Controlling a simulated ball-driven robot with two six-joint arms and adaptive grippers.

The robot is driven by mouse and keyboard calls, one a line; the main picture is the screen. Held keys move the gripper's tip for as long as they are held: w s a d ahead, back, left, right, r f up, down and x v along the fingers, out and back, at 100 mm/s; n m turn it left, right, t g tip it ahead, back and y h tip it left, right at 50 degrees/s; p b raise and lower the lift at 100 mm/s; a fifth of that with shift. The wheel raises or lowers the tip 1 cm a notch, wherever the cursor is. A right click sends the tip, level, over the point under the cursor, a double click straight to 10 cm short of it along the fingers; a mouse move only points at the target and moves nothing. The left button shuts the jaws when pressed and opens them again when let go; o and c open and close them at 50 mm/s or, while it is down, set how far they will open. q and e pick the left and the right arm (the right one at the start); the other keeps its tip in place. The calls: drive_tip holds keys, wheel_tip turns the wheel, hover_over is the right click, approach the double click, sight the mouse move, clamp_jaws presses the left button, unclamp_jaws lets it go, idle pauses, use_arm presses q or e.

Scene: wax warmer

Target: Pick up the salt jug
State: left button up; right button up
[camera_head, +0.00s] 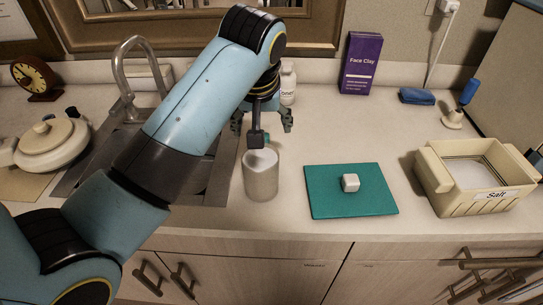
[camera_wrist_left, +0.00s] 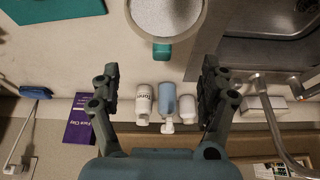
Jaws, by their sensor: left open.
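The salt jug (camera_head: 261,181) is a pale, see-through cylinder filled with white grains, standing upright on the counter near its front edge. In the left wrist view the jug (camera_wrist_left: 166,18) is at the top, cut off by the frame, with its teal handle (camera_wrist_left: 162,54) towards my gripper. My left gripper (camera_head: 263,128) is at the back side of the jug in the head view. My right gripper is not in view.
A teal mat (camera_head: 330,205) with a white cube (camera_head: 350,183) lies right of the jug. Farther right is a cream bin labelled Salt (camera_head: 437,188). The sink (camera_head: 212,190) is left. Bottles (camera_wrist_left: 145,101) stand at the back, near a purple Face Clay box (camera_head: 361,64).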

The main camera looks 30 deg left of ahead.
use_arm(q)
drive_tip(key=f, duration=0.3)
drive_tip(key=shift+w+a+f, duration=0.1)
drive_tip(key=shift+a+f, duration=0.2)
drive_tip(key=shift+a, duration=0.1)
drive_tip(key=p+x, duration=0.1)
drive_tip(key=x, duration=0.3)
drive_tip(key=shift+f, duration=0.2)
drive_tip(key=shift+w+f, duration=0.15)
drive_tip(key=shift+f, duration=0.1)
drive_tip(key=c, duration=1.5)
clamp_jaws()
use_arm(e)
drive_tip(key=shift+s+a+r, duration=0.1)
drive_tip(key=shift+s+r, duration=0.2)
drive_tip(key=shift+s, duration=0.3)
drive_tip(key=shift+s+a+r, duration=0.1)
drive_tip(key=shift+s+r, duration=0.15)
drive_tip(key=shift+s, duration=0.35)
use_arm(q)
drive_tip(key=shift+r, duration=0.1)
